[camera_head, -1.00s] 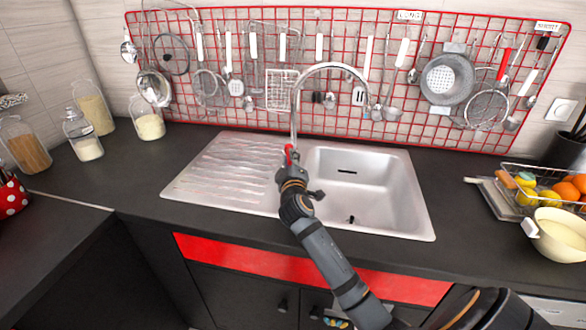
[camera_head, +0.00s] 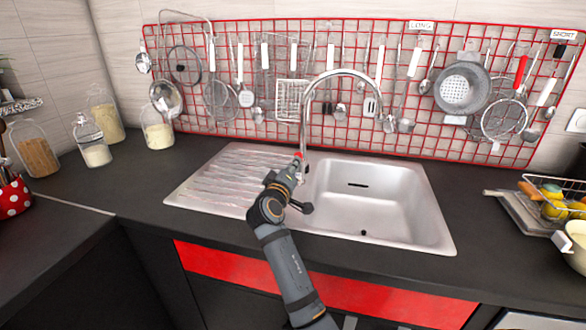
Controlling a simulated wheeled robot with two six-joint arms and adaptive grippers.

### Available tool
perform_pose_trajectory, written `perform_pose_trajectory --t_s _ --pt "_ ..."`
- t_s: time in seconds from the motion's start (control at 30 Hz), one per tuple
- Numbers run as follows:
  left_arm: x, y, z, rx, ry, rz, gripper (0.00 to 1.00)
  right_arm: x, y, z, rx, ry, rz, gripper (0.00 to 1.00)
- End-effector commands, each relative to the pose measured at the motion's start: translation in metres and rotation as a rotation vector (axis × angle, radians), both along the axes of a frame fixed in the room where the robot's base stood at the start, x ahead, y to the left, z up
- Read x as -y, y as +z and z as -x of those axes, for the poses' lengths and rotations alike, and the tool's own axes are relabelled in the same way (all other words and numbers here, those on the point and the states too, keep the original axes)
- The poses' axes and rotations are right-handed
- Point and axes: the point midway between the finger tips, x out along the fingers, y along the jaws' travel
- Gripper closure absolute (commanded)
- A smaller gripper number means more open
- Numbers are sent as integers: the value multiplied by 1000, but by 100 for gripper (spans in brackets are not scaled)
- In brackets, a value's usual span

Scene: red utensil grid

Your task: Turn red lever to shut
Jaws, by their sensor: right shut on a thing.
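The red lever (camera_head: 299,156) sits beside the lower part of the chrome tap (camera_head: 304,130), at the back of the sink. Only a small red part of it shows above my gripper. My right gripper (camera_head: 295,163) is shut on the red lever, and its fingers hide most of it. Its arm comes up from the bottom of the view across the front edge of the counter. My left gripper is not in view.
The steel sink (camera_head: 440,225) has its basin right of my gripper and a ribbed drainer to the left. A red grid (camera_head: 225,35) of utensils stands behind. Glass jars (camera_head: 92,152) stand left. A fruit basket (camera_head: 545,200) and cream bowl (camera_head: 575,245) stand right.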

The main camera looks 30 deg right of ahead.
Motion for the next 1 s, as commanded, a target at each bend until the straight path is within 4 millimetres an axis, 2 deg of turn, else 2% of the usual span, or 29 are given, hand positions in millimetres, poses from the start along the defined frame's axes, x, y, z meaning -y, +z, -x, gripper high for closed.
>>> perform_pose_trajectory --t_s 0.07,0.1,0.27,0.53,0.63,1.0 --pt "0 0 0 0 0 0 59 0 -1 0 -2 -1 -2 100" --pt "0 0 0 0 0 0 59 0 -1 0 -2 -1 -2 81" --pt "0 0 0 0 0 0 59 0 -1 0 -2 0 -2 59" --pt "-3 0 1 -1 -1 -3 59 0 0 0 1 0 -1 59" --pt "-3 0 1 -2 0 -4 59 0 8 0 5 1 -1 59" --pt "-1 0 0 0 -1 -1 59 0 84 0 6 1 0 59"
